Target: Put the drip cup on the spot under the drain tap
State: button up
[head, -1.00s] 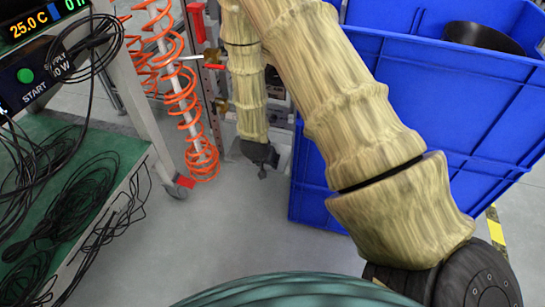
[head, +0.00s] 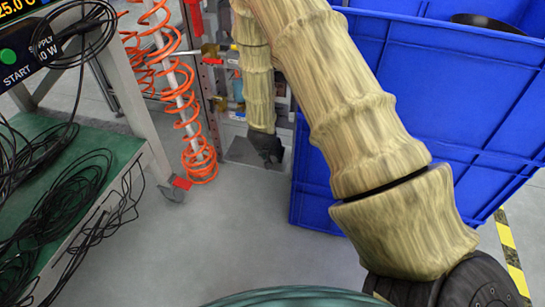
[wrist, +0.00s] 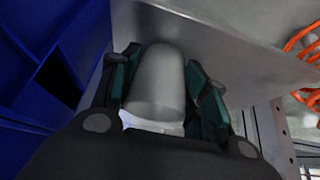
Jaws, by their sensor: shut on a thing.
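A pale whitish-grey cup (wrist: 158,85) is between the two dark green finger pads of my gripper (wrist: 163,80) in the wrist view. The fingers are closed on its sides. In the head view my gripper (head: 268,150) is a small dark shape low at the foot of the rack, by a grey plate (head: 245,151); the cup cannot be made out there. In the wrist view a grey flat surface (wrist: 225,45) lies just beyond the cup; I cannot tell whether they touch. A small brass-coloured fitting (head: 219,104) shows on the rack; I cannot tell whether it is the drain tap.
A large blue crate (head: 400,120) stands close right of my arm; its wall also fills the left of the wrist view (wrist: 45,60). An orange coiled hose (head: 188,110) hangs to the left. A green-topped bench (head: 110,150) with black cables stands further left. The grey floor between is clear.

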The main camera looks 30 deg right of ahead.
dwell(0.3)
jog(key=o, duration=1)
jog(key=shift+f, duration=0.1)
jog(key=p+v, duration=0.6)
jog(key=v, duration=0.6)
